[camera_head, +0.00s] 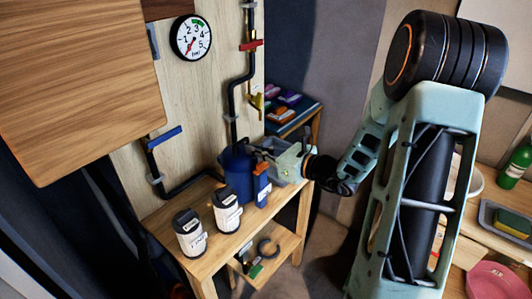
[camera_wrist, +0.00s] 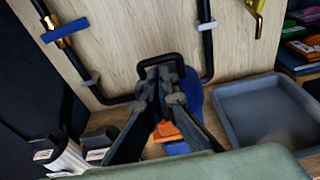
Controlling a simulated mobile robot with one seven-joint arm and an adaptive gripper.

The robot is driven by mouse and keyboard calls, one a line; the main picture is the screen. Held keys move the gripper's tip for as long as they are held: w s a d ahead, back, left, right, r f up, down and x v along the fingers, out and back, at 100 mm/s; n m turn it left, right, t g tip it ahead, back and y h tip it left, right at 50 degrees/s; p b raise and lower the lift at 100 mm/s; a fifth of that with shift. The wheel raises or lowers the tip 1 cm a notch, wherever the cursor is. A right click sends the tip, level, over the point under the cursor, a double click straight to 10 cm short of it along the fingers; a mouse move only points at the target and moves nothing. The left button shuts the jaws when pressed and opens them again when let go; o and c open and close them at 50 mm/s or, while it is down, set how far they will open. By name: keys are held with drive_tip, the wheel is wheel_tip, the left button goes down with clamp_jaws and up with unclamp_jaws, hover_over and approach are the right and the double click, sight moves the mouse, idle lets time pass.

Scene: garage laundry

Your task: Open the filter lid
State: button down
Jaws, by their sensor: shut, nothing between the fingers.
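The blue filter housing (camera_head: 236,172) stands on the wooden bench against the panel, with black pipes leading to it. In the wrist view its blue body (camera_wrist: 190,97) is partly hidden behind my fingers, and a black loop-shaped handle (camera_wrist: 161,60) stands at its top. My gripper (camera_head: 262,151) is shut and empty, at the upper right of the housing. In the wrist view its fingertips (camera_wrist: 160,82) overlap the lower part of the handle; I cannot tell whether they touch it. How far the lid is raised is not clear.
Two labelled canisters (camera_head: 190,234) (camera_head: 227,210) stand at the bench's front left. A blue item with an orange part (camera_head: 262,184) stands beside the housing, below my gripper. A grey tray (camera_wrist: 265,110) lies to the right. A wooden cabinet door (camera_head: 75,85) juts out at upper left.

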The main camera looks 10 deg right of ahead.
drive_tip(key=shift+w+a+f, duration=0.15)
drive_tip(key=shift+w+a, duration=0.25)
drive_tip(key=shift+w, duration=0.15)
drive_tip(key=shift+r, duration=0.2)
drive_tip(key=shift+a+r+p, duration=0.1)
drive_tip(key=shift+r+p, duration=0.1)
drive_tip(key=shift+p, duration=0.35)
drive_tip(key=shift+w, duration=0.15)
drive_tip(key=shift+w+a+r+g+h+p, duration=0.2)
drive_tip(key=shift+r+g+h+p, duration=0.3)
drive_tip(key=shift+p, duration=0.7)
